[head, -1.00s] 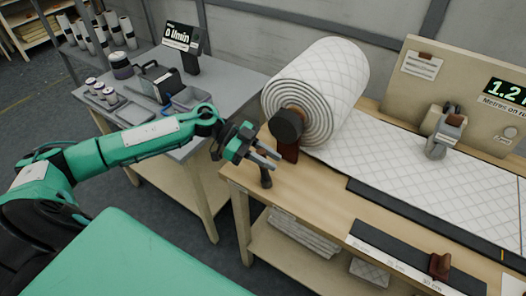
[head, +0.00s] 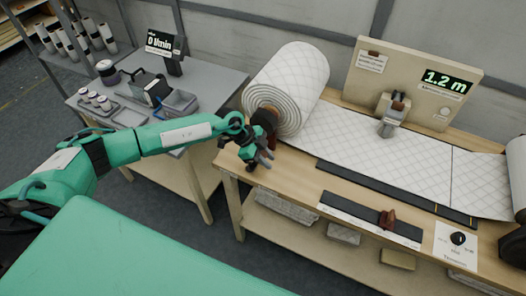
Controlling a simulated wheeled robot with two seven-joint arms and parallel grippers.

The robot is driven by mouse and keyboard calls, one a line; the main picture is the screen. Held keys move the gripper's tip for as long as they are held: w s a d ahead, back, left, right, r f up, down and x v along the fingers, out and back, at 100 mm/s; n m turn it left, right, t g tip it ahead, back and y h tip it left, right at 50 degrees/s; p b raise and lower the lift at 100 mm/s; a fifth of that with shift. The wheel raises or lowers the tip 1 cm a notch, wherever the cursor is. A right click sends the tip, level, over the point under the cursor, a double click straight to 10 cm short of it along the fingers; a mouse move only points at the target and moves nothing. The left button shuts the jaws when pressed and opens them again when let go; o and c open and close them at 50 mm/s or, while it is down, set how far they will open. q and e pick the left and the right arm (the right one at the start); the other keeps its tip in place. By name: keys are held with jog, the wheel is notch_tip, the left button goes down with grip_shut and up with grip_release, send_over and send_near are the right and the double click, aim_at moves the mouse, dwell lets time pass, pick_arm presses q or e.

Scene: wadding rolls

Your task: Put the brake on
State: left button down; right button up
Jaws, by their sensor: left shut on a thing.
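The wadding roll (head: 290,82), white and quilted, lies at the left end of the wooden bench, with a dark hub (head: 264,119) on its near end. My left gripper (head: 262,156) is at the bench's left front corner, just below the hub, and is shut on the brake lever. The lever is mostly hidden by the gripper; a small dark part of it (head: 250,166) shows beneath the jaws. I cannot tell the lever's angle. My right gripper is not in view.
A quilted sheet (head: 370,150) runs from the roll along the bench to another roll at the right. A counter (head: 446,80) reads 1.2 m. A dark strip with a brown block (head: 387,219) and a tension dial (head: 457,239) are at the front. A grey side table (head: 225,82) stands left.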

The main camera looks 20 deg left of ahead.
pick_arm(q)
jog(key=shift+d+f+y+p, duration=0.1)
jog(key=shift+d+y+p, duration=0.2)
jog(key=shift+p, duration=0.35)
jog(key=shift+f, duration=0.15)
jog(key=shift+s+f, duration=0.1)
jog(key=c, duration=1.2)
grip_release()
jog(key=shift+a+r, duration=0.3)
jog(key=shift+r, duration=0.15)
jog(key=b+v, duration=0.4)
jog(key=v, duration=0.8)
jog(key=shift+r, duration=0.45)
